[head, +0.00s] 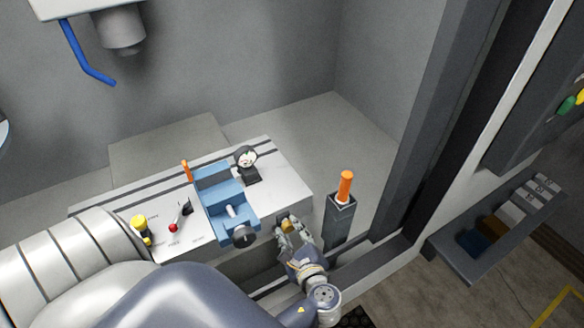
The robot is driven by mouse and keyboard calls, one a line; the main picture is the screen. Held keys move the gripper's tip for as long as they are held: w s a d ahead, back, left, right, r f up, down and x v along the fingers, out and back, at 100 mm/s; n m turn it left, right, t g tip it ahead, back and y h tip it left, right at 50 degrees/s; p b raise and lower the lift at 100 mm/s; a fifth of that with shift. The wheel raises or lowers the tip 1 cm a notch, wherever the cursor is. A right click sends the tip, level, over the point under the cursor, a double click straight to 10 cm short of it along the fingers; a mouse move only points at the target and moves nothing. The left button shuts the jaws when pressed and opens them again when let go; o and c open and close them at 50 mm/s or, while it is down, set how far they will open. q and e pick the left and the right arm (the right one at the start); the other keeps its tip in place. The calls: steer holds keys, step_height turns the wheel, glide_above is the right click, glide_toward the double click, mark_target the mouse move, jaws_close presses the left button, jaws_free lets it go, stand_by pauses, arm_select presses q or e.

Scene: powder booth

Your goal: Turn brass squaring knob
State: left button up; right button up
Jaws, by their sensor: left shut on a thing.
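My left gripper (287,230) is at the front right edge of the white-topped bench (285,180), beside the blue clamp-like fixture (222,195). Its fingers are shut around a small brass-yellow piece (285,226), which looks like the brass squaring knob. The fingers hide most of it, so I cannot tell its turn angle. A dark round knob (244,236) on the front end of the blue fixture is left of my gripper and apart from it. My right gripper is not in view.
On the bench are a dial gauge (246,160), a red-tipped lever (174,227) and a yellow knob (139,222). A dark post with an orange handle (346,186) stands close right of my gripper. A grey shelf (490,235) is at right.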

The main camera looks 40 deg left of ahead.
arm_select(q)
steer(key=shift+a+r, duration=0.1)
steer(key=o, duration=1.1)
steer(key=shift+c, duration=0.2)
steer(key=v, duration=0.7)
